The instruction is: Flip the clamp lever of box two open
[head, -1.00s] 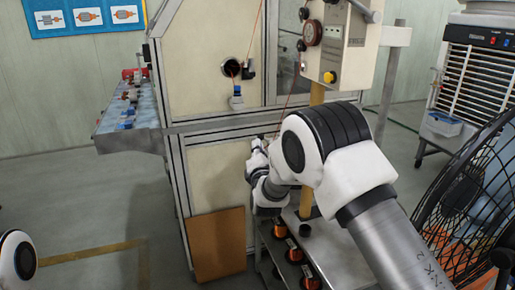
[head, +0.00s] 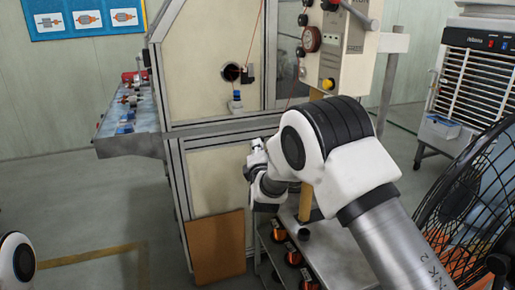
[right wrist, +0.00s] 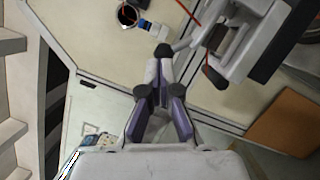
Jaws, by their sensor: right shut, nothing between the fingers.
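A cream control box (head: 343,35) stands on a yellow post at the upper right of the head view, with a dial, knobs and a yellow button. A grey bar (head: 360,14) sticks out at its top right; I cannot tell whether it is the clamp lever. My left gripper is out of view.
The machine cabinet (head: 212,62) has a round opening (head: 231,73) with a blue-and-white fitting (head: 236,102) below it. Wire spools (head: 293,256) sit on a low shelf. A brown board (head: 215,246) leans on the cabinet. A black fan (head: 470,190) stands at right. Floor at left is open.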

